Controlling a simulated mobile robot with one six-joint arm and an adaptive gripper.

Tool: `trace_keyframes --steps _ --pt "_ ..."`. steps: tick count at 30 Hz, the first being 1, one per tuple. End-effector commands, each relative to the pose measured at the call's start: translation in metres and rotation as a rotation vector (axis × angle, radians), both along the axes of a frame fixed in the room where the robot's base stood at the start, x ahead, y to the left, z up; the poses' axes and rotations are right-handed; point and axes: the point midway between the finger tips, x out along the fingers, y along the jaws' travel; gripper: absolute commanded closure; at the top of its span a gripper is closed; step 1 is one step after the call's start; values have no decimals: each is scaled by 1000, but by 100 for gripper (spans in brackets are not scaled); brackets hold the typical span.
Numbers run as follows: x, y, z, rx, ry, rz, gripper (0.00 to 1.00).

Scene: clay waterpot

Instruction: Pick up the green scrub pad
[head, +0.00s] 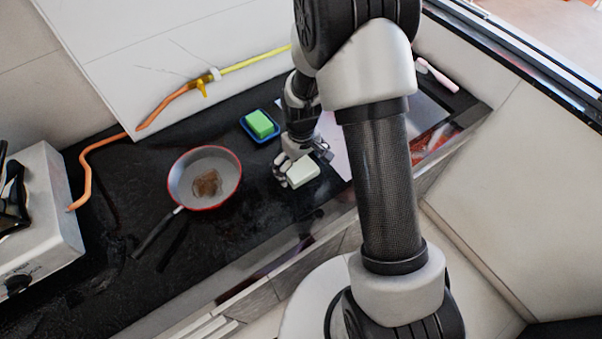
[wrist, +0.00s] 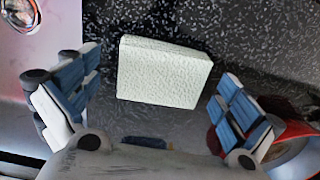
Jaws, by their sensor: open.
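A pale, whitish-green block (head: 301,172) with a rough surface lies flat on the dark counter. It fills the middle of the wrist view (wrist: 163,72). A bright green pad (head: 260,123) rests in a small blue dish (head: 247,136), behind and to the left of the block. My gripper (head: 304,166) is open above the pale block. In the wrist view its two blue-padded fingers (wrist: 152,98) stand apart, one at either side of the block, with gaps between. Nothing is held. Whether the fingertips reach down to the block's height I cannot tell.
A red-rimmed pan (head: 187,196) with a brown patch inside stands to the left; its rim shows at lower right in the wrist view (wrist: 297,130). A grey-white stove (head: 47,215) and orange hose (head: 95,160) are further left. Bare counter (head: 240,225) lies in front.

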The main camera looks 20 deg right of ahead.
Motion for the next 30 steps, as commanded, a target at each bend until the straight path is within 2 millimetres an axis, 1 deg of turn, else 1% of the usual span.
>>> trace_keyframes --steps 1,2,8,27,28,30 --pt "0 0 -6 0 0 1 0" --pt "0 0 -6 0 0 1 0" --pt "0 0 -5 -1 -1 1 1" --pt "0 0 -5 -1 -1 1 43" --pt "0 0 -5 -1 -1 1 45" --pt "0 0 -5 -1 -1 1 45"
